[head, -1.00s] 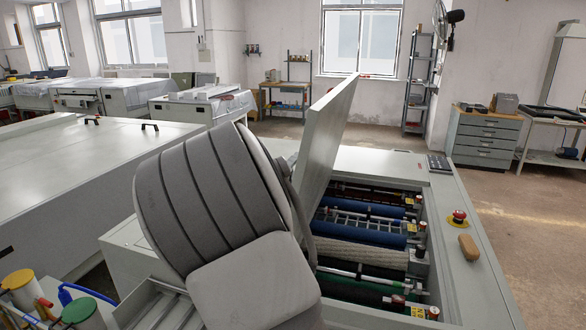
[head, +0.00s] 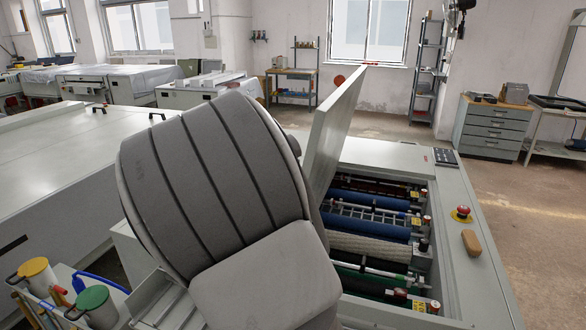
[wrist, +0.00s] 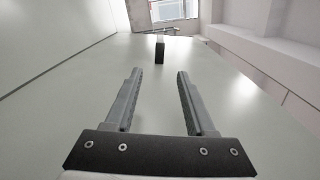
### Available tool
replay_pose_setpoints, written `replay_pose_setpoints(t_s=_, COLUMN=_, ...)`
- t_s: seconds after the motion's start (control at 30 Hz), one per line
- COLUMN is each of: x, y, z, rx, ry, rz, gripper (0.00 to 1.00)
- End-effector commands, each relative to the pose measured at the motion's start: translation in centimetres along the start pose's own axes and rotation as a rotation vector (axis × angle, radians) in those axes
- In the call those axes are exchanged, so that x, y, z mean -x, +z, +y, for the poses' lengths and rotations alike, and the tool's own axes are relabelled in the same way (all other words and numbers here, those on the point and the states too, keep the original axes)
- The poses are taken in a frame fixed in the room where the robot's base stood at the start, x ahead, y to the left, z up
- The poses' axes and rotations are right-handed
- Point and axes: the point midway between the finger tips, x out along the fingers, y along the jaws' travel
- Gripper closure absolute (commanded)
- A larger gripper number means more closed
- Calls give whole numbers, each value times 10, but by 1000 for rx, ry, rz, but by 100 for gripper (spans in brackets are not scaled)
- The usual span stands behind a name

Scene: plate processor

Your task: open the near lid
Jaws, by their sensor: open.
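A pale grey lid (head: 335,125) stands raised and steeply tilted on the processor (head: 385,160) in the head view, seen nearly edge-on. My arm hides its lower left part. Beside it the bay is open, with blue, white and green rollers (head: 370,224) showing. My gripper (wrist: 160,73) is open and empty in the wrist view, over a smooth pale panel (wrist: 90,105). A dark handle (wrist: 160,49) stands on that panel ahead of the fingertips, apart from them. My gripper is hidden in the head view, so I cannot tell for sure that this panel is the raised lid.
A red emergency button (head: 463,213) and a tan block (head: 471,242) are on the processor's right rim. A long grey machine top (head: 60,150) lies at left. Jugs (head: 94,304) stand at lower left. Open floor (head: 530,215) lies to the right.

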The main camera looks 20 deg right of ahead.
Motion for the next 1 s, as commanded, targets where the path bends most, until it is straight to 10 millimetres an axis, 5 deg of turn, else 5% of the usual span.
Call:
replay_pose_setpoints(t_s=0.6, x=17, y=0, z=0, rx=0, ry=1, rz=2, gripper=45)
replay_pose_setpoints(t_s=1.0, x=16, y=38, z=-3, rx=1, ry=-1, rz=-1, gripper=45)
